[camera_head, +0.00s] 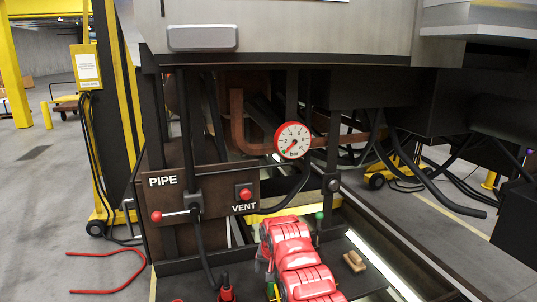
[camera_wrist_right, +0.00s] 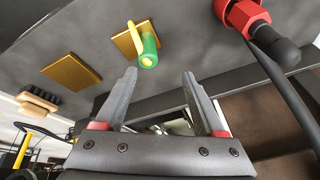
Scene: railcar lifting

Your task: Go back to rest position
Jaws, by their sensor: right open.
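My right gripper (camera_wrist_right: 159,76) shows in the right wrist view. Its two grey fingers are apart with nothing between them. Neither gripper can be made out in the head view, and my left gripper is not in view. In the head view a dark panel marked PIPE and VENT (camera_head: 215,203) carries a red-tipped lever (camera_head: 157,216) on the left and a red knob (camera_head: 244,194) on the right. A round red-rimmed gauge (camera_head: 292,140) hangs right of and above it.
A dark tray under the railcar holds a wooden brush (camera_head: 354,261). In the right wrist view are a green piece (camera_wrist_right: 148,50), a gold plate (camera_wrist_right: 72,73), a brush (camera_wrist_right: 38,102) and a red hex fitting (camera_wrist_right: 247,15). Black hoses (camera_head: 430,185) hang at right.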

